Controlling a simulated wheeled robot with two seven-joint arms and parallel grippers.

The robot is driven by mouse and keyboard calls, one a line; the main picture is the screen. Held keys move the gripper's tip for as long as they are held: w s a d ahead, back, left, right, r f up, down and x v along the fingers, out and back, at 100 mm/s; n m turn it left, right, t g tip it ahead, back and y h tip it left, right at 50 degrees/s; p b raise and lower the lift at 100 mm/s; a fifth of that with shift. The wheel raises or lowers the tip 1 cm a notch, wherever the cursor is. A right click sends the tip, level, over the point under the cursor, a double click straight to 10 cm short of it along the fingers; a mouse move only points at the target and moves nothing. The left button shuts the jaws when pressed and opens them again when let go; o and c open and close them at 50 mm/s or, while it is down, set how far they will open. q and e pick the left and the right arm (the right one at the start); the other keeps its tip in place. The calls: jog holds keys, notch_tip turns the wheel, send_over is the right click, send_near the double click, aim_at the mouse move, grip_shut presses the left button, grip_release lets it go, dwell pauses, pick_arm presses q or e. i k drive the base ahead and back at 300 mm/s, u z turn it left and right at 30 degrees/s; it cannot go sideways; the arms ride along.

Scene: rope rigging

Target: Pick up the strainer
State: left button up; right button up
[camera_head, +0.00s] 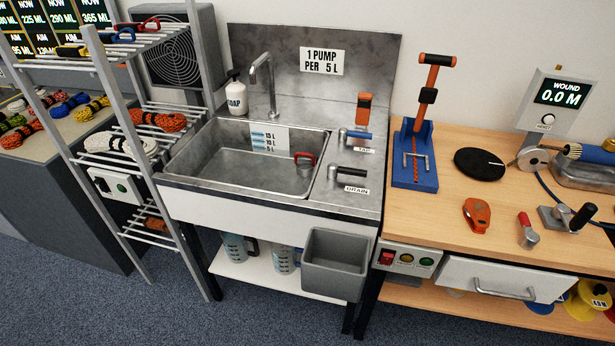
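A small grey metal piece with a red loop handle (305,160), which looks like the strainer, is in the right part of the steel sink (225,178), close to its right wall. Its lower part is small in the picture, and I cannot tell whether it sits in a drain hole. Nothing is holding it. The sink basin otherwise looks empty. Neither of my grippers is in view.
A tap (265,85) and soap bottle (236,93) stand behind the sink. Two levers (347,172) stand on its right ledge. A grey bin (337,264) hangs in front. A rope rack (140,130) is left, a wooden bench (450,225) right.

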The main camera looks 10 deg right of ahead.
aim_at(305, 167)
jog(key=k, duration=0.9)
jog(key=u, duration=1.05)
jog(key=i, duration=2)
jog(key=z, duration=0.9)
